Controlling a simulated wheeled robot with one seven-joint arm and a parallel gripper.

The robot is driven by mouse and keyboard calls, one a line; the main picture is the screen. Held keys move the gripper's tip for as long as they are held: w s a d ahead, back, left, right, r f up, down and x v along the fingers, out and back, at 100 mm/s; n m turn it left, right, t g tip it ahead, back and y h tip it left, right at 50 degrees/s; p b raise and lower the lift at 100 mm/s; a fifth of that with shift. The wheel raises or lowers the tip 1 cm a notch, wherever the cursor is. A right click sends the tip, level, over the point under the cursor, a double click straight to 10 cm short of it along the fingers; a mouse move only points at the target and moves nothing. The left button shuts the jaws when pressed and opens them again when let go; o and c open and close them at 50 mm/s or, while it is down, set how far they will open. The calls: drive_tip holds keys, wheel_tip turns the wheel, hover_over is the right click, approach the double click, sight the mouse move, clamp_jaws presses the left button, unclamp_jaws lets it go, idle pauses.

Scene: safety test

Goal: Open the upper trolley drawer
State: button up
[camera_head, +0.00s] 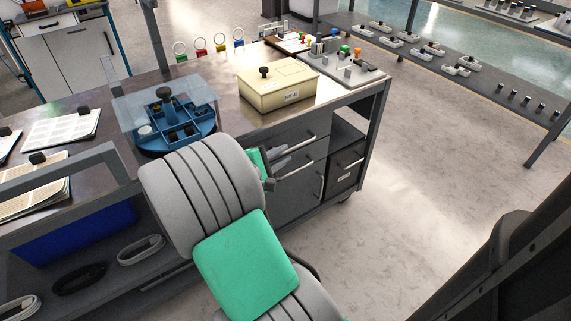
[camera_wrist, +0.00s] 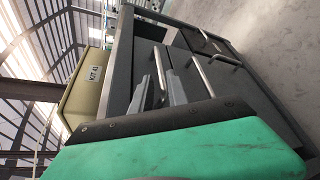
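The trolley's upper drawer (camera_head: 290,133) is under the worktop in the head view, and its front looks flush with the frame. Its bar handle (camera_head: 304,139) runs across the front. A lower front with another bar handle (camera_head: 299,168) sits beneath it. My gripper (camera_head: 283,158) is close to the drawer fronts, partly hidden behind my arm. In the wrist view, my gripper's two grey fingers (camera_wrist: 153,88) are apart, with a gap between them. The fingertips point toward the upper drawer front (camera_wrist: 147,62). I cannot tell whether they touch a handle.
On the worktop stand a cream box (camera_head: 277,82), a blue organiser (camera_head: 172,125) and a control panel (camera_head: 345,66). A dark open-topped compartment (camera_head: 347,140) is right of the drawers. Clear floor (camera_head: 430,170) lies right of the trolley.

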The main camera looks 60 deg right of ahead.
sight(297, 146)
drive_tip(key=b+x, duration=0.1)
drive_tip(key=x, duration=0.2)
drive_tip(key=b+x, duration=0.1)
drive_tip(key=x, duration=0.3)
drive_tip(key=shift+s+d+f, duration=0.1)
drive_tip(key=shift+s+d, duration=0.15)
drive_tip(key=shift+d, duration=0.4)
clamp_jaws()
idle(0.8)
